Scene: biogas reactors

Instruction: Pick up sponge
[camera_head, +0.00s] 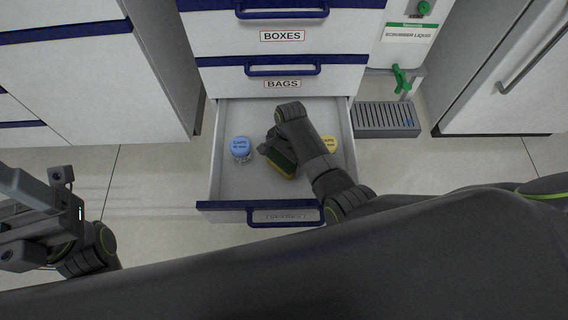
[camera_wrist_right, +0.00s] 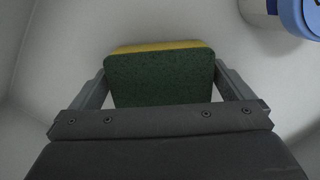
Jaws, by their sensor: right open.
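The sponge (camera_head: 284,168) is green with a yellow layer and lies inside the open drawer. In the right wrist view the sponge (camera_wrist_right: 160,78) sits between the two fingers, green face towards the camera and yellow edge at the top. My right gripper (camera_head: 276,152) reaches down into the drawer and partly covers the sponge in the head view. In the right wrist view my right gripper (camera_wrist_right: 160,92) is open, one finger on each side of the sponge. My left gripper (camera_head: 52,215) is far left, outside the drawer; its fingertips are not clear.
The open drawer (camera_head: 222,182) also holds a blue-lidded jar (camera_head: 241,148) left of the sponge and a yellow-lidded jar (camera_head: 329,144) to the right. Closed drawers marked BAGS and BOXES are above. A grey drip tray (camera_head: 386,120) stands right of the drawer.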

